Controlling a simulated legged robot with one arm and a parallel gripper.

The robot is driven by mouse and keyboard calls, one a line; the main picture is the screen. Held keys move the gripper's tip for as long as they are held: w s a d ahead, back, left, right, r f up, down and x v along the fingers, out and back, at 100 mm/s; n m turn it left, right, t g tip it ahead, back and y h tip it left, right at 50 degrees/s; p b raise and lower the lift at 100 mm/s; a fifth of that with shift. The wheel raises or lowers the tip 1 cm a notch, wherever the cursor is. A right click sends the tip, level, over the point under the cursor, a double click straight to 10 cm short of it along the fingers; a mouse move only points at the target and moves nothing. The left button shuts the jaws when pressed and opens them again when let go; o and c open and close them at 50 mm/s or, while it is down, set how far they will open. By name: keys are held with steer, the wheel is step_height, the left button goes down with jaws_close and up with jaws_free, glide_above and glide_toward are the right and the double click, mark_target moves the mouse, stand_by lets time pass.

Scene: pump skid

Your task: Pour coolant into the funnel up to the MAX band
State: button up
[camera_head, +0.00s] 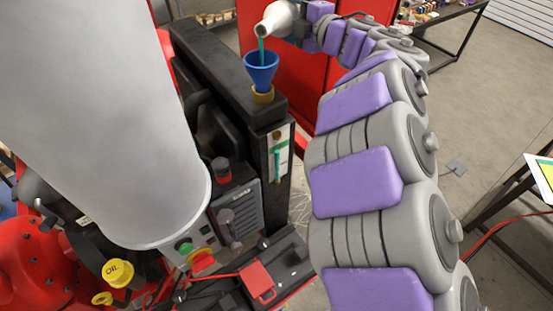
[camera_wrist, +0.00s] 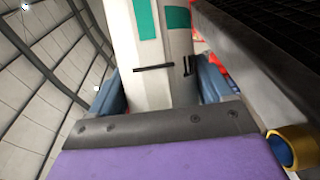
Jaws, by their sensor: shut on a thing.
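A white bottle (camera_head: 276,20) is tilted over the blue funnel (camera_head: 261,68) in the head view, and a teal stream of coolant (camera_head: 262,48) runs from its mouth into the funnel. The funnel sits upright in a yellow neck (camera_head: 263,94) on top of the black tank (camera_head: 215,65). A sight gauge (camera_head: 278,155) on the tank's end shows teal liquid; the MAX band is too small to read. My gripper (camera_wrist: 152,90) is shut on the bottle, whose white body with teal patches (camera_wrist: 150,50) fills the middle of the wrist view. The funnel's edge shows at lower right there (camera_wrist: 280,150).
A large light-grey cylinder (camera_head: 100,110) blocks much of the left in the head view. A red cabinet (camera_head: 310,85) stands behind the tank.

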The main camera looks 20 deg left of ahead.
steer(key=shift+r+m+p, duration=0.15)
steer(key=shift+m+p, duration=0.15)
steer(key=shift+p, duration=1)
steer(key=p, duration=0.2)
steer(key=m+p, duration=0.1)
steer(key=p, duration=0.1)
steer(key=shift+w+f+m+g+p, duration=0.2)
steer(key=shift+f+m+g+p, duration=0.1)
steer(key=shift+g, duration=0.1)
steer(key=shift+f+h, duration=0.15)
steer(key=shift+h, duration=0.15)
steer(key=shift+s+m+p, duration=0.1)
steer(key=shift+m+p, duration=0.2)
steer(key=shift+p, duration=0.75)
steer(key=m+p, duration=0.1)
steer(key=p, duration=0.2)
steer(key=s+f+m+g+p, duration=0.1)
steer(key=p, duration=0.3)
steer(key=shift+f+h, duration=0.2)
steer(key=shift+h, duration=0.1)
steer(key=shift+a+f+g, duration=0.1)
steer(key=shift+g, duration=0.2)
steer(key=shift+s+f+m+g+p, duration=0.25)
steer(key=shift+f+m+g+p, duration=0.2)
steer(key=shift+f+m, duration=0.35)
steer(key=shift+r, duration=0.15)
steer(key=shift+m, duration=0.3)
